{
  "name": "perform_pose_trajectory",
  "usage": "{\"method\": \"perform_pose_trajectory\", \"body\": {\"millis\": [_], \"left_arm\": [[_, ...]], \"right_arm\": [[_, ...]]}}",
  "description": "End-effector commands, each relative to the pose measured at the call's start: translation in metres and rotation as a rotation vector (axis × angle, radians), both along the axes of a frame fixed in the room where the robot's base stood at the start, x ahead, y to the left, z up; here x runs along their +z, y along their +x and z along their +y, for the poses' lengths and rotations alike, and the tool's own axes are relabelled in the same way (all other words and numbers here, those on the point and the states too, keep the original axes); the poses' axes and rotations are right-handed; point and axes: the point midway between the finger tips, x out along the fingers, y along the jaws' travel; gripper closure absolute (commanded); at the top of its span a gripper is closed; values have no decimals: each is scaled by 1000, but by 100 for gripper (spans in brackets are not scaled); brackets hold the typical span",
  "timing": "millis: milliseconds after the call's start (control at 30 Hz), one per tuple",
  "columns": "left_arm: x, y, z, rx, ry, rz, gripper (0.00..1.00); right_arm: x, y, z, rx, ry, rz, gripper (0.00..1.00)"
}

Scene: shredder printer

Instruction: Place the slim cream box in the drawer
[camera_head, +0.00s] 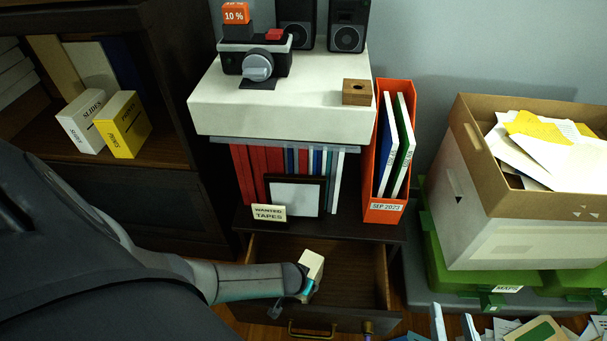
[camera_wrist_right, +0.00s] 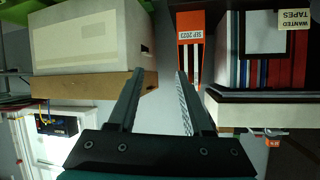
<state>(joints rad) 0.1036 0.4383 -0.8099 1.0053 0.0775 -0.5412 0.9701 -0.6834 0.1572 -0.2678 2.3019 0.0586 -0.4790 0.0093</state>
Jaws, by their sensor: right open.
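The slim cream box (camera_head: 313,262) is tilted at my left gripper (camera_head: 308,285), over the open drawer (camera_head: 345,318) in the head view. The left gripper's fingers are small and partly hidden by the box, but they appear shut on it. I cannot tell whether the box touches the drawer floor. The drawer is pulled out below the dark cabinet top and its visible floor is bare. My right gripper (camera_wrist_right: 158,85) is open and empty in the right wrist view, which is upside down.
An orange file holder (camera_head: 385,205), a frame and a "WANTED TAPES" card (camera_head: 269,213) stand above the drawer. At right, a carton (camera_head: 500,205) of papers rests on green boxes (camera_head: 450,262). Papers lie at the lower right. A dark shelf (camera_head: 165,150) stands at left.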

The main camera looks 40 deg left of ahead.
Motion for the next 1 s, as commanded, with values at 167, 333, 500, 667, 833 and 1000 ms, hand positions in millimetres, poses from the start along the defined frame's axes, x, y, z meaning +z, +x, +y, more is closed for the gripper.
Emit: {"method": "perform_pose_trajectory", "body": {"millis": [167, 333, 500, 667, 833, 1000], "left_arm": [[-2, 2, -1, 0, -2, -3, 100], [-3, 0, 0, 0, 0, 0, 11], [-3, 0, 0, 0, 0, 0, 0], [-3, 0, 0, 0, 0, 0, 0], [0, 0, 0, 0, 0, 0, 0], [6, -3, 0, 0, 0, 1, 0]], "right_arm": [[1, 0, 3, 1, 19, -31, 50], [2, 0, 4, 1, 20, -34, 50], [2, 0, 3, 1, 19, -34, 50], [2, 1, 3, 1, 19, -33, 50], [2, 1, 0, -1, 4, -8, 50], [-1, -1, -8, -5, -38, 64, 50]]}}
